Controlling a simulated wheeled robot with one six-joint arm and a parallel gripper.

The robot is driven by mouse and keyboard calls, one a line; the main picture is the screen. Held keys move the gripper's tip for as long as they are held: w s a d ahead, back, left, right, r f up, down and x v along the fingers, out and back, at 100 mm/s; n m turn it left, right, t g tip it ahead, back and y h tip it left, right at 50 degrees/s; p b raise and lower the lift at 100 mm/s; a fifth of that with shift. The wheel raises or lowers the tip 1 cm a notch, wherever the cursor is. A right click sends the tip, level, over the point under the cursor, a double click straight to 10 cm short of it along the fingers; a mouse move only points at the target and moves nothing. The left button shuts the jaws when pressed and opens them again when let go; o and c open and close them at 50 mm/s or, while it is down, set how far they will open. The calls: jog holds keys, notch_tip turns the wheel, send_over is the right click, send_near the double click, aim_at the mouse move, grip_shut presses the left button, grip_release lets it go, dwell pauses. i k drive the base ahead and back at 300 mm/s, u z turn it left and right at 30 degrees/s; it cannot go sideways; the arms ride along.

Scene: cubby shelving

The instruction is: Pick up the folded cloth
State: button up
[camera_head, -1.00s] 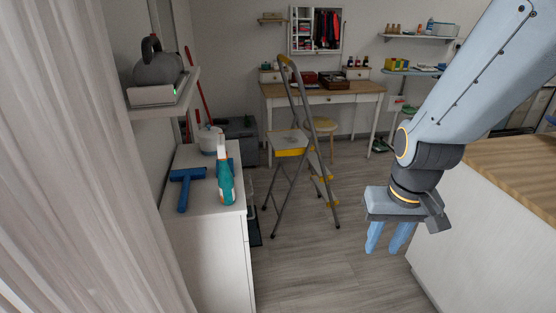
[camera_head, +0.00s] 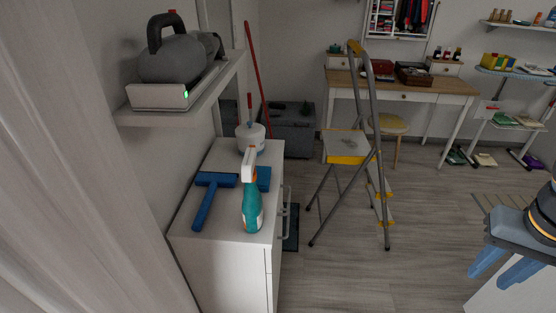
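A flat blue piece (camera_head: 264,178), which looks like the folded cloth, lies on the white cabinet top. The spray bottle in front hides its left part. My gripper (camera_head: 490,279) is at the lower right edge, pointing down, far to the right of the cabinet. Its two blue fingers are apart with nothing between them.
A teal spray bottle (camera_head: 252,206), a blue squeegee (camera_head: 206,200) and a white container (camera_head: 250,138) share the white cabinet top (camera_head: 225,245). A wall shelf (camera_head: 205,95) with a grey appliance (camera_head: 178,58) overhangs at left. A stepladder (camera_head: 345,150) stands right of the cabinet. Floor between is clear.

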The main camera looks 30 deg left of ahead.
aim_at(263, 173)
jog(key=i, duration=0.6)
jog(key=u, duration=2.3)
jog(key=i, duration=0.5)
